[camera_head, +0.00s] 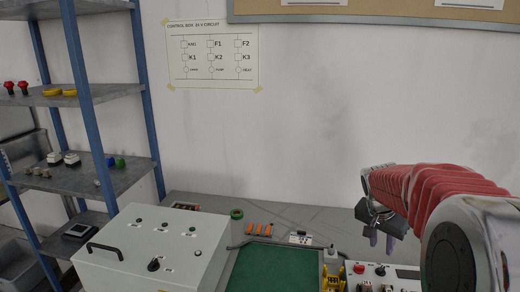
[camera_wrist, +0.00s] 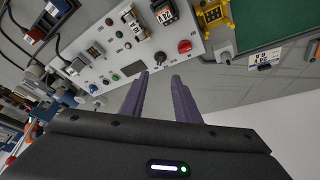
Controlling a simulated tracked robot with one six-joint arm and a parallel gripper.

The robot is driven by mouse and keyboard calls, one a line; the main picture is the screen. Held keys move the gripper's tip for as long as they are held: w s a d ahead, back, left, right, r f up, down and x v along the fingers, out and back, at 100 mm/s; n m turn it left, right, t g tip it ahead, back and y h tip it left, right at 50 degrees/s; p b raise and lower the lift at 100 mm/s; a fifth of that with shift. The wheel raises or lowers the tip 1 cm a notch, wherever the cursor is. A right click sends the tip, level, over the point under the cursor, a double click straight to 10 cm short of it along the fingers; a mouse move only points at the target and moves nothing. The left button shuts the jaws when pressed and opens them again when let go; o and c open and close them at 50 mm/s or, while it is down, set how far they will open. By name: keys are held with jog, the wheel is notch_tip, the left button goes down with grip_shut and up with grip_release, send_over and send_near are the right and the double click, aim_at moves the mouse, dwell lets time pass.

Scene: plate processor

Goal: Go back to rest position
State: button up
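My gripper (camera_head: 379,243) hangs from my red-sleeved arm at the right of the head view, above the back of the workbench. In the wrist view my gripper (camera_wrist: 160,82) shows its two dark fingers apart, with nothing between them. It is clear of the control panel (camera_wrist: 112,62), which lies beyond the fingertips with its red knob, buttons and small devices.
A grey control box (camera_head: 150,248) with a black handle stands at the front left of the bench. A green mat (camera_head: 275,270) lies in the middle. A blue-post shelf (camera_head: 75,180) with small parts stands at left. The wall behind carries a circuit sheet (camera_head: 212,58).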

jog(key=s+a+r+n+t+y, duration=0.1)
jog(key=s+a+n, duration=0.4)
jog(key=s+a, duration=0.6)
jog(key=s+a+r+n+t+y, duration=0.2)
jog(key=s+a+r+n, duration=0.2)
jog(key=s+a, duration=0.7)
jog(key=shift+s+a+n+y, duration=0.25)
jog(key=shift+s+n, duration=0.45)
jog(key=shift+s, duration=0.5)
jog(key=shift+d, duration=0.2)
